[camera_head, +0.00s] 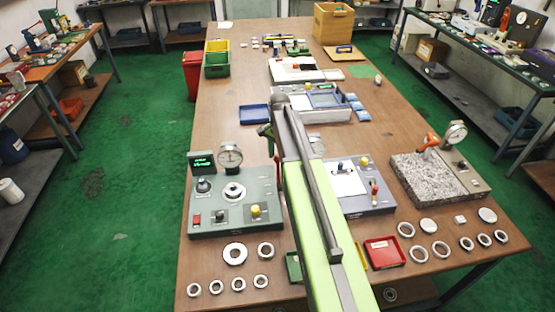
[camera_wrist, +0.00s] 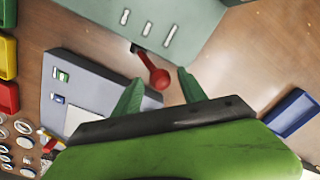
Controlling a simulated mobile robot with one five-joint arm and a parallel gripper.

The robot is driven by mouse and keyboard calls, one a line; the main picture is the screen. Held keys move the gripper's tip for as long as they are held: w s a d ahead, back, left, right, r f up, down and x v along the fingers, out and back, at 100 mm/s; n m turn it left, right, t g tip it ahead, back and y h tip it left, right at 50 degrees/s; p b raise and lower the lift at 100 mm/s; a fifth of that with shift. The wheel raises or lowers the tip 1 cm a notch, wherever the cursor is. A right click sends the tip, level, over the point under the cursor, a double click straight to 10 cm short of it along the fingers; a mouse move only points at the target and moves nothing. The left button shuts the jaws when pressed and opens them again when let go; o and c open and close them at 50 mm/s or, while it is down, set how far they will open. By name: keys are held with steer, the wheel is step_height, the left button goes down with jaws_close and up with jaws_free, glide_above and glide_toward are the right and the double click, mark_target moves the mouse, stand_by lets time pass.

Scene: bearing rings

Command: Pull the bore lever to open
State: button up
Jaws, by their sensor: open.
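The red bore lever with a ball end (camera_wrist: 159,78) sticks out from the edge of a grey-green bench gauge (camera_wrist: 178,18) in the wrist view. My gripper (camera_wrist: 160,82) is open, with one green finger on each side of the ball in that picture. I cannot tell whether the fingertips are level with the ball or above it; no contact shows. In the head view the gauge (camera_head: 262,222) stands at the front left of the table, with a round dial and a lit display. My gripper (camera_head: 268,134) shows partly beside my arm, which hides most of the lever's area.
A second grey device (camera_head: 376,203) stands right of the gauge, partly behind my arm. A granite block with a dial (camera_head: 425,178) is further right. Several metal rings and a red tray (camera_head: 384,251) lie along the front. A blue tray (camera_head: 254,114) lies behind the gauge.

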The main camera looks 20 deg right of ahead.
jaws_close()
stand_by(1.3)
